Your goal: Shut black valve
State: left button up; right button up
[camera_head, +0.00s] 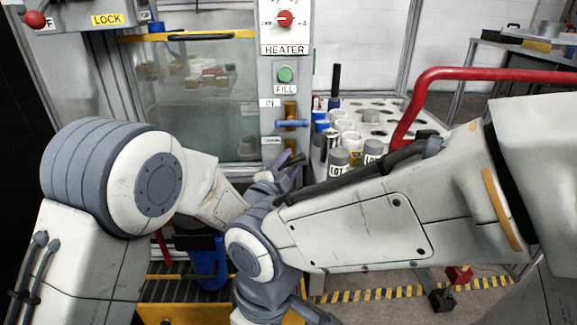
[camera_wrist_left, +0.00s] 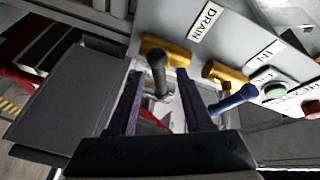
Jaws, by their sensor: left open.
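The black valve handle (camera_wrist_left: 158,72) stands out from a brass pipe (camera_wrist_left: 176,55) beside the DRAIN label in the left wrist view. My left gripper (camera_wrist_left: 159,78) is open, with one dark finger on each side of the handle. Gaps show between the handle and both fingers. In the head view my left gripper (camera_head: 288,170) is at the lower part of the panel, partly behind my right forearm. I cannot make out the black handle there. My right gripper is out of view.
A blue valve handle (camera_wrist_left: 233,98) is close to the right finger; it also shows in the head view (camera_head: 291,124). A red bar (camera_head: 470,75) and a tray of containers (camera_head: 380,115) stand at right. A glass-fronted tank (camera_head: 205,95) stands at left.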

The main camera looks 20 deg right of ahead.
pick_arm(q)
grip_shut()
jog(key=shift+r+m+g+p, duration=0.3)
jog(key=shift+r+m+p, duration=0.05)
jog(key=shift+m+p, duration=0.5)
jog(key=shift+m+g+y+p, duration=0.3)
jog(key=shift+m+y+p, duration=0.35)
jog(key=shift+m+y, duration=0.1)
jog(key=shift+f+m, duration=0.2)
jog(key=shift+m, duration=0.2)
grip_release()
jog(key=shift+s, duration=0.1)
